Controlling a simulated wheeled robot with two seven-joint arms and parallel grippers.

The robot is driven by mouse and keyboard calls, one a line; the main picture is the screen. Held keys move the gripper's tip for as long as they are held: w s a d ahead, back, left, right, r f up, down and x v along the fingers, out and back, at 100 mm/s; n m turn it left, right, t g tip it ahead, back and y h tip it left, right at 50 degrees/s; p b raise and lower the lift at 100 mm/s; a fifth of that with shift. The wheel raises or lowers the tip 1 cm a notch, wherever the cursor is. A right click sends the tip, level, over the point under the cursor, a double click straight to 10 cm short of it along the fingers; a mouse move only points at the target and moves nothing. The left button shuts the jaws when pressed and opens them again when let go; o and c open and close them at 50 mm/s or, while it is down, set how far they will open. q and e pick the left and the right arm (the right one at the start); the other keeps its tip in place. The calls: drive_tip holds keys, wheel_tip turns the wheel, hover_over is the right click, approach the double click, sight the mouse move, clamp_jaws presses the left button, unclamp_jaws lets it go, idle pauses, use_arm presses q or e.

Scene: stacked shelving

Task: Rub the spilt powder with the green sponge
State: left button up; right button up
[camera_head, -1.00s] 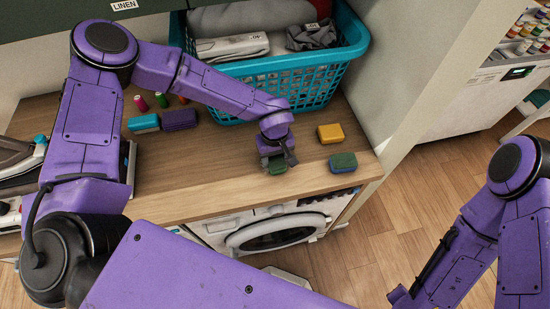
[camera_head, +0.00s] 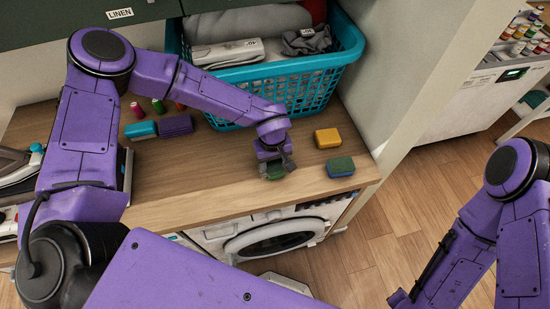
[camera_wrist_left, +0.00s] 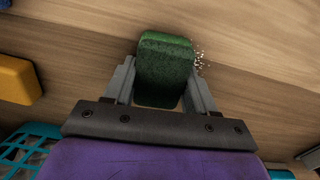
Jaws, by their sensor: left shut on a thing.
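My left gripper (camera_head: 275,165) is shut on a green sponge (camera_head: 276,174), low over the wooden counter (camera_head: 215,195) near its front edge. In the left wrist view the green sponge (camera_wrist_left: 164,70) sits between the two grey fingers. I cannot tell whether its underside touches the wood. A small patch of white powder specks (camera_wrist_left: 201,60) lies on the counter just right of the sponge there; any powder beneath the sponge is hidden. I cannot make out the powder in the head view. My right arm is at the right, but its gripper is out of sight.
A teal laundry basket (camera_head: 295,92) stands behind. Teal (camera_head: 140,130) and purple (camera_head: 176,125) blocks and thread spools lie at the back left. A washing machine (camera_head: 275,240) is below.

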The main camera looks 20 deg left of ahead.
use_arm(q)
drive_tip(key=shift+s+a+f, duration=0.1)
drive_tip(key=shift+s, duration=0.95)
drive_tip(key=shift+w, duration=2)
drive_tip(key=shift+s, duration=1.95)
drive_tip(key=shift+w+r, duration=0.2)
drive_tip(key=shift+w, duration=1.8)
drive_tip(key=shift+s+f, duration=0.1)
drive_tip(key=shift+s, duration=1.8)
drive_tip(key=shift+w, duration=1.7)
drive_tip(key=shift+s+f, duration=0.1)
drive_tip(key=shift+s, duration=1.75)
drive_tip(key=shift+w, duration=1.85)
drive_tip(key=shift+s+a, duration=0.55)
drive_tip(key=shift+s, duration=0.3)
drive_tip(key=shift+s+a, duration=0.55)
drive_tip(key=shift+s, duration=0.25)
